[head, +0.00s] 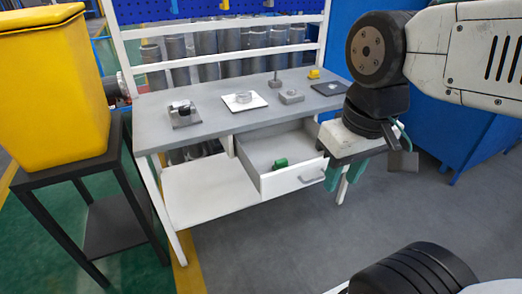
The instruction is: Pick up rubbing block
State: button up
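No label marks the rubbing block, so I cannot tell for certain which thing it is. A small grey block (291,97) with a raised top lies on the grey workbench top (215,118), right of centre. A small green block (280,164) lies inside the open drawer (290,180) below the bench top. My gripper (344,178) hangs in front of the bench, at the right of the drawer, pointing down. Its two green fingers stand apart with nothing seen between them. It touches neither block.
On the bench are a metal fixture (183,113), a ring on a white plate (257,101), a small post (274,83), a yellow piece (314,73) and a dark plate (329,88). A yellow bin (52,85) on a black stand (70,168) is left. Floor at front is clear.

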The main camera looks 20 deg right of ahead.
aim_at(283, 162)
jog(key=z, duration=0.5)
jog(key=k, duration=1.2)
jog(key=i, duration=0.35)
jog(key=u, duration=0.55)
jog(key=i, duration=1.3)
jog(key=z, duration=0.95)
jog(key=i, duration=0.3)
jog(key=z, duration=0.15)
